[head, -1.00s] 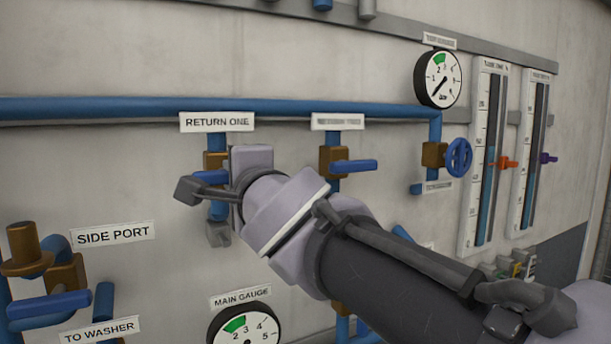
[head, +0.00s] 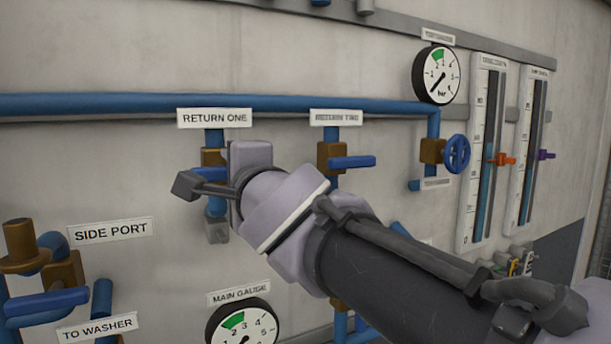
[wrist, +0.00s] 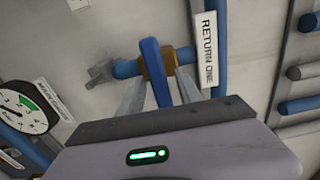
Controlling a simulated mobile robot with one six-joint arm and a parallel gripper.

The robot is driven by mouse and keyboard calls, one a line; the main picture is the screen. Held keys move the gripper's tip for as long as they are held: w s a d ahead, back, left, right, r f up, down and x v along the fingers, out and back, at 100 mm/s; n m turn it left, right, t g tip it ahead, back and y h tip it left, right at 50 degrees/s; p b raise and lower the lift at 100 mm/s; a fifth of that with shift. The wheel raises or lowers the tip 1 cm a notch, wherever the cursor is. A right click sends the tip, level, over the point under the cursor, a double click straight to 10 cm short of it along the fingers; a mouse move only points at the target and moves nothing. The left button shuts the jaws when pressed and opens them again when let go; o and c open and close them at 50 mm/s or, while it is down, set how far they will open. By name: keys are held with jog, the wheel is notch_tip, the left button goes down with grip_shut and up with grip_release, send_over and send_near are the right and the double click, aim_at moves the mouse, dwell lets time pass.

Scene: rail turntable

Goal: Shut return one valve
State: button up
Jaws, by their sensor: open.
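The return one valve has a brass body (wrist: 155,66) and a blue lever (wrist: 152,58), under the RETURN ONE label (head: 214,118). In the wrist view the lever lies crosswise to its blue pipe. My gripper (wrist: 160,82) is open, with one finger on each side of the lever. I cannot tell whether either finger touches it.
The return two valve's blue lever (head: 352,162) is close to the right of my wrist. A blue wheel valve (head: 457,154) and the top gauge (head: 437,75) are further right. The side port lever (head: 46,306) is lower left, and the main gauge (head: 243,326) is below.

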jog(key=p+v, duration=0.5)
jog(key=v, duration=1.2)
jog(key=shift+s+a, duration=0.1)
